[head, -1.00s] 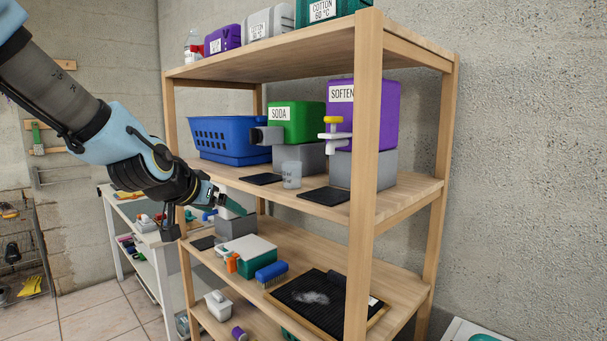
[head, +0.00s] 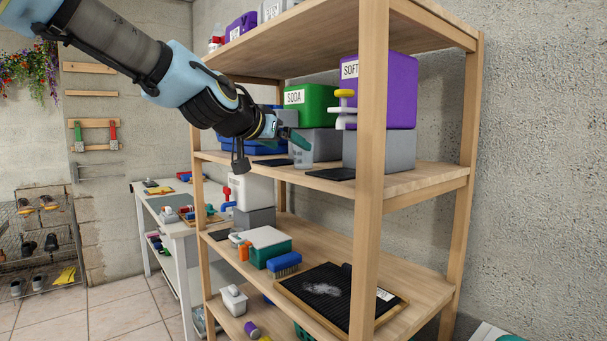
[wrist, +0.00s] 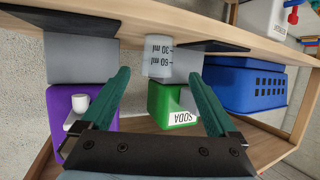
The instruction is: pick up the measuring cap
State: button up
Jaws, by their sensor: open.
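The measuring cap (wrist: 158,58) is a small translucent cup with ml marks. It stands on the middle shelf board (wrist: 215,28), and the wrist view shows it upside down. My gripper (wrist: 160,75) is open, its two teal fingers apart, and the cap shows in the gap between their tips. I cannot tell whether the tips reach past its near side; no finger clearly touches it. In the head view the cap (head: 301,155) is partly hidden by my gripper (head: 298,138), which comes in from the left.
The green SODA container (head: 310,100) and purple softener container (head: 388,90) stand on grey blocks behind the cap. Dark mats (head: 330,174) lie beside it. A blue basket (wrist: 245,88) is close by. A wooden post (head: 370,200) and the upper shelf (head: 330,35) bound the space.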

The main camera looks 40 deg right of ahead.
aim_at(299, 149)
jog(key=shift+x, duration=1.35)
jog(key=shift+p, duration=0.35)
jog(key=shift+w+d+f+p, duration=0.1)
jog(key=shift+d+f+p, duration=0.1)
jog(key=shift+d+p, duration=0.7)
jog(key=p+x, duration=0.1)
jog(key=x, duration=0.1)
jog(key=shift+d+f, duration=0.15)
jog(key=shift+d, duration=0.2)
jog(key=shift+w+d+f, duration=0.2)
jog(key=shift+f, duration=0.05)
jog(key=c, duration=1.4)
